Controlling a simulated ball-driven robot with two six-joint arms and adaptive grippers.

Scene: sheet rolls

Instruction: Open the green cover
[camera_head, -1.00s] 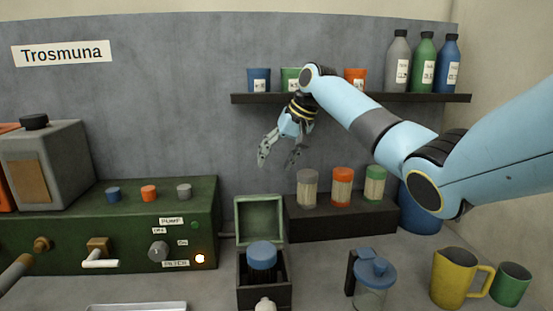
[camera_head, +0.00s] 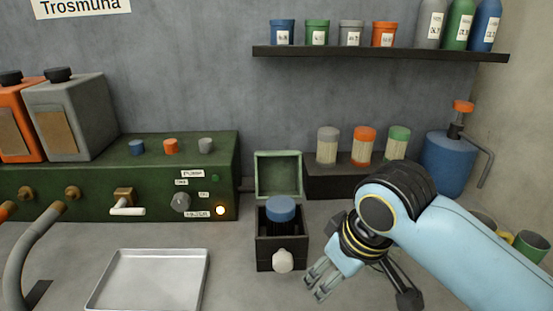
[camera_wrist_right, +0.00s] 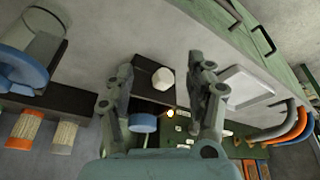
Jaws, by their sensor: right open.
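The green cover (camera_head: 279,176) stands upright, open, at the back of a small dark box (camera_head: 282,252) in the head view. A blue-capped container (camera_head: 281,212) sits inside the box, and a white round knob (camera_head: 283,261) is on its front. My right gripper (camera_head: 318,281) is to the right of the box, low over the counter, apart from the box. In the right wrist view its fingers (camera_wrist_right: 160,72) are spread and empty, with the white knob (camera_wrist_right: 163,78) and blue cap (camera_wrist_right: 143,122) showing between them. My left gripper is not in view.
A metal tray (camera_head: 150,282) lies left of the box. A green machine (camera_head: 90,190) with knobs stands behind it. Several capped jars stand on a dark step (camera_head: 350,185). A blue pump bottle (camera_head: 447,160) and mugs (camera_head: 531,246) are at the right.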

